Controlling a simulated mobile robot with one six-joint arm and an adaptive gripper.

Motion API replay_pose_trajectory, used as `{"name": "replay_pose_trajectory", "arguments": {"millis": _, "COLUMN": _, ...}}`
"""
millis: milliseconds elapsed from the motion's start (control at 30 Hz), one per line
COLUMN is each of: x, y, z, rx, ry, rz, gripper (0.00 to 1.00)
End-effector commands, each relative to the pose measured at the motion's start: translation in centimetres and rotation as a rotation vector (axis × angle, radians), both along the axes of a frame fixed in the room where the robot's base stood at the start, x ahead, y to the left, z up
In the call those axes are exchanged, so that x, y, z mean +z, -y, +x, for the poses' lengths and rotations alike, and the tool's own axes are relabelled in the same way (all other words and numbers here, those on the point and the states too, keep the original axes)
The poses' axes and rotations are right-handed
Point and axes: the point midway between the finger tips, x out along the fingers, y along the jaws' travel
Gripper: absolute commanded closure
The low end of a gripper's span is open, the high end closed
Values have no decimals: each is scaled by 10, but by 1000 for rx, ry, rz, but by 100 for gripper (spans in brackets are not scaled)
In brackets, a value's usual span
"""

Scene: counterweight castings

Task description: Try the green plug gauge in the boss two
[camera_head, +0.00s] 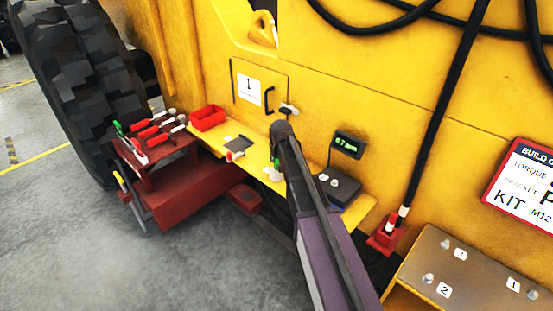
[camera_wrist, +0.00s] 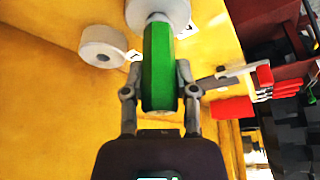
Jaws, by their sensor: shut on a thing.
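My gripper (camera_wrist: 160,90) is shut on the green handle of the plug gauge (camera_wrist: 158,55) in the wrist view. The handle points away from me toward a pale round boss (camera_wrist: 158,8) at the top edge. The gauge's far end meets or overlaps this boss; I cannot tell whether it is inside. A second boss (camera_wrist: 100,46) with an open hole is to the left, beside a small label. The label near the first boss is partly hidden. In the head view, my gripper (camera_head: 278,150) is over the yellow shelf, with a bit of green below it.
A red stand (camera_head: 160,177) holds several red-handled tools and a green one. A small display (camera_head: 348,145) is on the yellow wall. A numbered plate (camera_head: 478,275) is at lower right.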

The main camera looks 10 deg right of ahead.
Motion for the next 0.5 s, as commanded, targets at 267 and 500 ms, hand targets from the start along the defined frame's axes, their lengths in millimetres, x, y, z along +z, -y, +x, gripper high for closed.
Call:
{"name": "replay_pose_trajectory", "arguments": {"millis": 267, "x": -3, "y": 0, "z": 0, "rx": 0, "ry": 0, "rz": 0, "gripper": 100}}
{"name": "replay_pose_trajectory", "arguments": {"millis": 500, "x": -5, "y": 0, "z": 0, "rx": 0, "ry": 0, "rz": 0, "gripper": 100}}
